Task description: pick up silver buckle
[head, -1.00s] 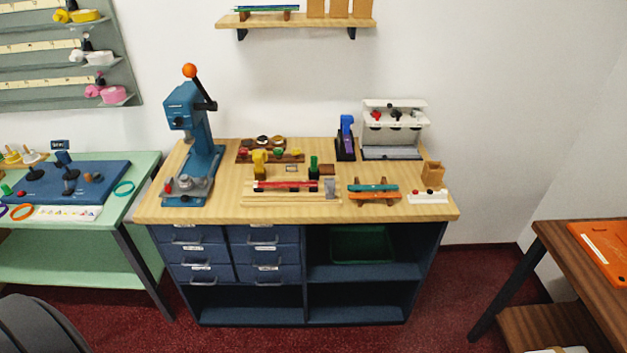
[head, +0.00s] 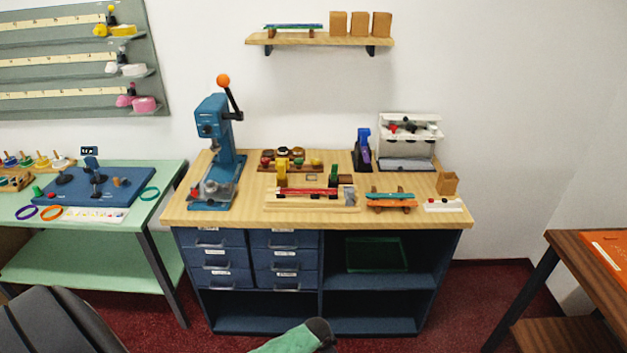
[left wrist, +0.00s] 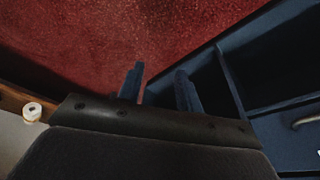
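I cannot make out a silver buckle for certain in either view; at this size the small metal parts on the workbench (head: 240,215) are too small to tell. My left gripper shows in the left wrist view (left wrist: 158,88), its two blue fingers apart with nothing between them. It is over red carpet, beside the open dark blue shelving. It is not clearly seen in the head view. My right gripper is in neither view.
The bench holds a blue lever press (head: 214,150), a wooden jig with a red strip (head: 308,192), a skateboard-like piece (head: 391,202) and a white rack (head: 409,140). A green table (head: 90,268) stands left, a brown table (head: 575,270) right. Carpet lies in front.

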